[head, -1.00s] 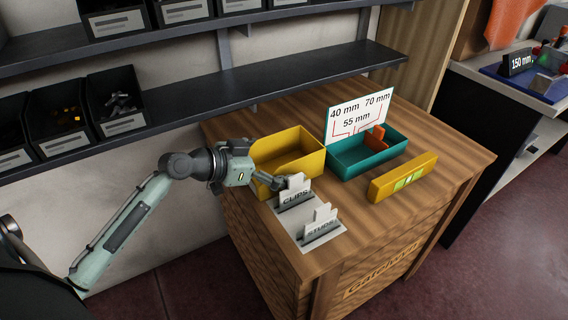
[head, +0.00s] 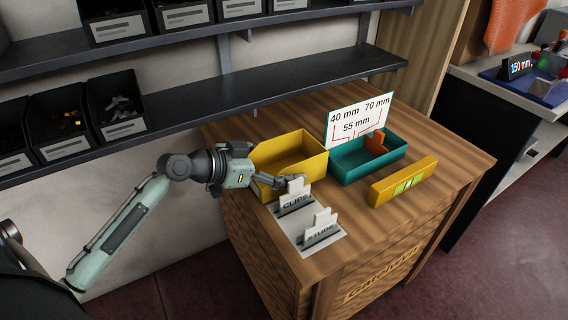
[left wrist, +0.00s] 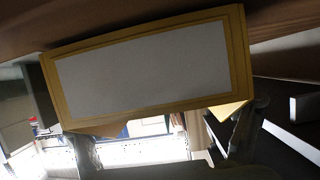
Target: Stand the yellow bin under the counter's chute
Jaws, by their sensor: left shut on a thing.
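The yellow bin (head: 306,165) is an open-topped box on the left part of the wooden counter (head: 440,165). My left gripper (head: 272,181) is at its near left side, shut on its wall. In the left wrist view, a yellow-framed white panel (left wrist: 150,68), apparently a face of the bin, spans the picture above my fingers (left wrist: 165,140). The exact contact is hidden in the head view. I cannot make out a chute in these frames. My right gripper is not in view.
A teal tray (head: 368,169) with an orange piece and a sign (head: 358,118) stands right of the bin. A yellow bar with a green window (head: 402,181) lies farther right. CLIPS (head: 295,204) and STUDS (head: 320,233) holders stand in front. A dark shelf (head: 240,95) runs behind.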

